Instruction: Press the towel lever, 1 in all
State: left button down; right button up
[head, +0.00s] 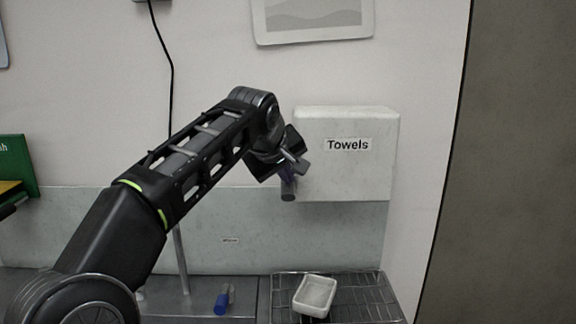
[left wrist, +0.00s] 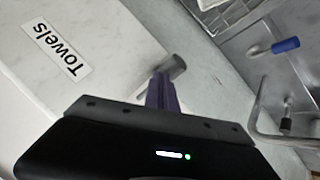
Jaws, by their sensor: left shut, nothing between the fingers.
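The towel dispenser (head: 352,165) is a white box on the wall, labelled "Towels"; it fills the upper left of the left wrist view (left wrist: 85,95). A short grey lever (head: 288,195) shows at its lower left edge, and its rounded end shows in the left wrist view (left wrist: 173,66). My left gripper (head: 287,182) is shut and empty, its purple fingers (left wrist: 161,93) pointing at the lever. The fingertips overlap the lever in both views; I cannot tell whether they touch. The lever's inner part is hidden behind the fingers. My right gripper is not in view.
Below is a counter with a wire rack (head: 355,300) holding a white dish (head: 314,296). A green box (head: 18,165) is far left. A dark panel (head: 510,165) stands right.

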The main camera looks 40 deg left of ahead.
pick_arm(q)
jog(key=shift+r, duration=0.15)
notch_tip(320, 180, up, 6)
jog(key=p, duration=0.5)
dwell(0.5)
jog(key=shift+r+p, duration=0.1)
jog(key=shift+p, duration=0.2)
notch_tip(320, 180, up, 5)
jog(key=p, duration=0.3)
dwell(1.0)
